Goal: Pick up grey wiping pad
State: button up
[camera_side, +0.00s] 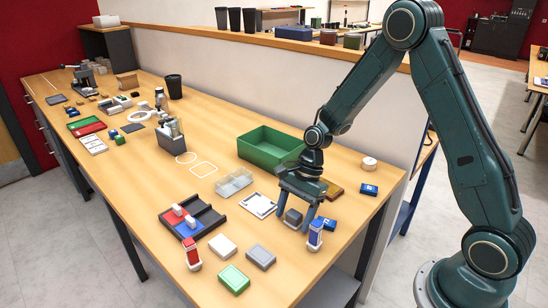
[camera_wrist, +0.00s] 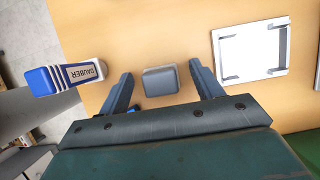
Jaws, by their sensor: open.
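A small grey block (camera_side: 293,217), which looks like the grey wiping pad, lies on the table near the right front. In the wrist view the grey block (camera_wrist: 160,81) sits between my fingers, with a gap on each side. My gripper (camera_side: 293,223) points down over it, with one finger on either side. In the wrist view my gripper (camera_wrist: 161,74) is open and holds nothing. The fingers partly hide the block in the side view, and I cannot tell how high the fingertips are above the table.
A white framed plate (camera_side: 258,205) lies left. A flat grey box (camera_side: 261,257) and a green box (camera_side: 234,280) lie in front. A green bin (camera_side: 268,148) stands behind.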

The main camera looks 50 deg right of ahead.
aim_at(294, 213)
jog(key=c, duration=1.1)
jog(key=shift+o, duration=0.2)
jog(key=shift+r, duration=0.1)
notch_tip(294, 213, up, 20)
dwell(0.7)
